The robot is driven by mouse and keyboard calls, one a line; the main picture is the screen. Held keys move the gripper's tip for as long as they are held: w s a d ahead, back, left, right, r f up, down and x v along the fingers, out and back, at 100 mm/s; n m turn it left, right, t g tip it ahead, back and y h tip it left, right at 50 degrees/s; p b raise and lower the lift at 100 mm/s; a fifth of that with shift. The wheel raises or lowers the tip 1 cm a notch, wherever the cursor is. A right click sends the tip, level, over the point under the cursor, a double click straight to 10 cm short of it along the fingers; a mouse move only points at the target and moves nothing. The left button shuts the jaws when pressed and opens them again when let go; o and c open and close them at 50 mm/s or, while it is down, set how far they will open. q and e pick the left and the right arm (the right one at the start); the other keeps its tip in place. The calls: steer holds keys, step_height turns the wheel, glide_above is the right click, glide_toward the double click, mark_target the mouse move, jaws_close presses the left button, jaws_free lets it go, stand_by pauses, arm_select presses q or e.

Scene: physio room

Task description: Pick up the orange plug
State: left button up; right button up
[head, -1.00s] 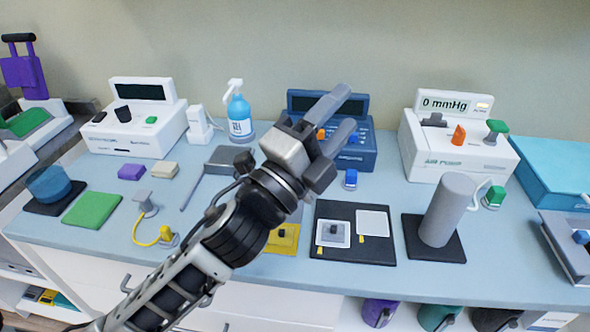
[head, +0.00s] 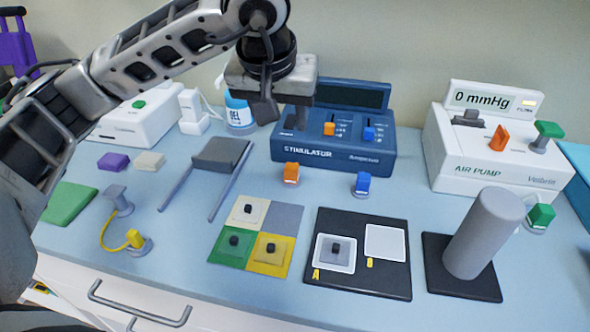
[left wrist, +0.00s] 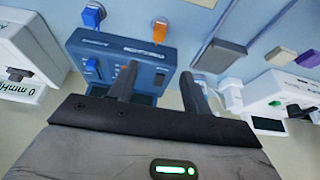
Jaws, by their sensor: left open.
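The orange plug (head: 291,174) stands on the blue counter just in front of the stimulator (head: 350,155). It also shows in the left wrist view (left wrist: 160,29), near the top, past the stimulator's edge. My left gripper (head: 283,113) is open and empty. It hangs over the left end of the stimulator, above and behind the plug, apart from it. In the left wrist view its two fingers (left wrist: 156,82) are spread over the stimulator. A blue plug (head: 362,183) stands to the right of the orange one. My right gripper is not in view.
The stimulator has an orange slider knob (head: 329,128). A grey pad with two rods (head: 221,155) lies left of the plug. Coloured squares (head: 285,217) and a black board (head: 363,275) lie in front. The air pump (head: 497,150) stands right. Bare counter surrounds the plug.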

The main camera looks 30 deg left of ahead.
arm_select(q)
glide_toward(292, 165)
steer(key=x, duration=0.5)
steer(key=shift+w+a+r, duration=0.15)
steer(key=shift+a, duration=0.1)
steer(key=shift+d+p+x, duration=0.15)
steer(key=shift+p+x, duration=0.2)
steer(key=shift+x, duration=1)
steer(key=shift+d+p+x, duration=0.15)
steer(key=shift+p+x, duration=0.2)
steer(key=shift+x, duration=1.05)
steer(key=shift+c, duration=0.3)
steer(key=c, duration=0.8)
